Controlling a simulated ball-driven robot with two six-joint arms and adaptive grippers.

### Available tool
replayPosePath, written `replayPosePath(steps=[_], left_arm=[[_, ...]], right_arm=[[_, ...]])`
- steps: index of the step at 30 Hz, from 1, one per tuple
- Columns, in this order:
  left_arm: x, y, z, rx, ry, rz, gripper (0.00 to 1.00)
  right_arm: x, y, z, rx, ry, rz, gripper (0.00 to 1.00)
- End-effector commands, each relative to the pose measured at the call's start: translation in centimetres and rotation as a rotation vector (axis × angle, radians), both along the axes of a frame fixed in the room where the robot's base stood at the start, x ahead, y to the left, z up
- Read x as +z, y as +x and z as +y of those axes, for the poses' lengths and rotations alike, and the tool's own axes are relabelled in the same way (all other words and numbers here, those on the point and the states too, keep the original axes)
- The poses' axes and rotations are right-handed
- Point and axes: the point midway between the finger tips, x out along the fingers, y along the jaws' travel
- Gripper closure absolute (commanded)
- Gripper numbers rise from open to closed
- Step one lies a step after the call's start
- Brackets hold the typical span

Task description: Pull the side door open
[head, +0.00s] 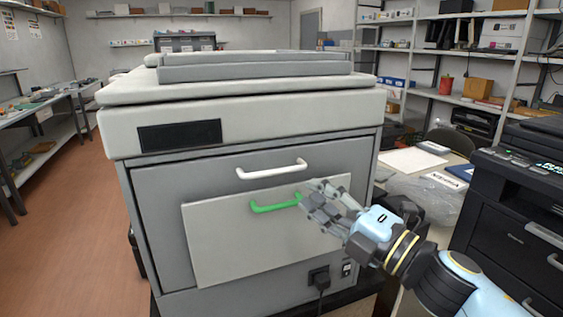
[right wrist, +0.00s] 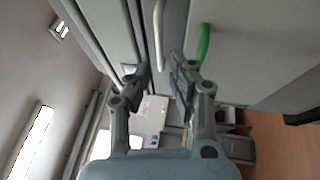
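The side door looks to be the pale rectangular panel (head: 225,240) on the front of the large grey machine. It has a green handle (head: 272,207) near its top edge. I cannot tell if the panel is fully closed. My right gripper (head: 313,195) is at the right end of the green handle and hides part of it. In the right wrist view the gripper (right wrist: 163,80) is open with nothing between its fingertips. There the green handle (right wrist: 203,43) shows just outside the right-hand finger. My left gripper is not in view.
A white handle (head: 272,169) sits on the grey front above the pale panel. A socket with a black plug (head: 320,279) is below the panel. A black printer (head: 512,200) stands at the right, close to my right arm. Open floor (head: 65,230) lies left of the machine.

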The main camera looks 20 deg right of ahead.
Motion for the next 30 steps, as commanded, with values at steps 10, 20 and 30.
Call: replayPosePath(steps=[10,20,30], left_arm=[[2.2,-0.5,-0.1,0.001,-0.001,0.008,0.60],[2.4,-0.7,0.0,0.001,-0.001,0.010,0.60],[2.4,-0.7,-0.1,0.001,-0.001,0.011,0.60]], right_arm=[[1.4,5.9,2.7,-0.001,0.003,-0.001,0.79],[1.5,7.4,3.4,0.000,0.001,0.000,0.79],[1.5,7.4,3.4,0.000,0.001,0.000,1.00]])
